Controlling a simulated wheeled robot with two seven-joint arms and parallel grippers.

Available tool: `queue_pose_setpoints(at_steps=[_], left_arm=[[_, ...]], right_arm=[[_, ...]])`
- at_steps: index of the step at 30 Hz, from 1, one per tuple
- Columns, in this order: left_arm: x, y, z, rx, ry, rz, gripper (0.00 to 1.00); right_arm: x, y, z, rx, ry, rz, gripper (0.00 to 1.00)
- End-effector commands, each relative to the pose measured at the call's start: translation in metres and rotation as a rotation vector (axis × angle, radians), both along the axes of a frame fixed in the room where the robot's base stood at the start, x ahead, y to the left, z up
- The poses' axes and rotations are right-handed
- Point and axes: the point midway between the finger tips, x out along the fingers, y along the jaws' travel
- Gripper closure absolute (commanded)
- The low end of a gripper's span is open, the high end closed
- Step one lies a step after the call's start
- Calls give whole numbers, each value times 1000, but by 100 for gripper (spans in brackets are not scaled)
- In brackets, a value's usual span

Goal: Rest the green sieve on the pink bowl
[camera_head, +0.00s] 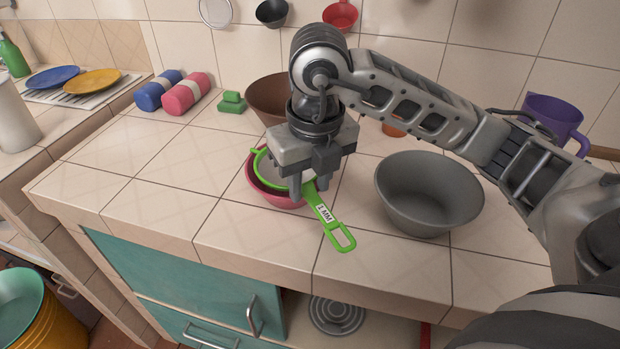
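The green sieve (322,209) is at the middle of the counter, with its round rim over the pink bowl (254,186). Its handle, marked "1 MM", points toward the front edge and lower right. The sieve's rim sits in or on the bowl's mouth; exact contact is partly hidden by my gripper. My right gripper (310,188) points down over the sieve, one finger on each side of the handle's base. I cannot tell whether the fingers press on it. My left gripper is not in view.
A grey bowl (428,195) stands close on the right. A brown bowl (268,98) is behind my gripper. A green block (231,103), pink and blue rolls (186,93), and a purple jug (551,117) stand farther back. The counter left of the pink bowl is clear.

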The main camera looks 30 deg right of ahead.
Motion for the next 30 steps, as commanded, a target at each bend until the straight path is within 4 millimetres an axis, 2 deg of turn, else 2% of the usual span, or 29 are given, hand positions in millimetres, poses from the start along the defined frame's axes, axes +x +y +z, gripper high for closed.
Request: queue_pose_setpoints(at_steps=[9,11,14,20,24,30], left_arm=[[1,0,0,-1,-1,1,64],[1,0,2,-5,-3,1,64],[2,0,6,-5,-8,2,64],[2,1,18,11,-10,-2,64],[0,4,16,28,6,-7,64],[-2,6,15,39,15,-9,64]], right_arm=[[0,0,-1,-1,3,-1,56],[0,0,5,0,-1,-1,56],[-1,0,20,0,-3,0,56],[-6,0,71,-3,-8,-1,56],[-10,0,105,-2,-7,-1,56],[-15,1,141,-1,-4,-1,56]])
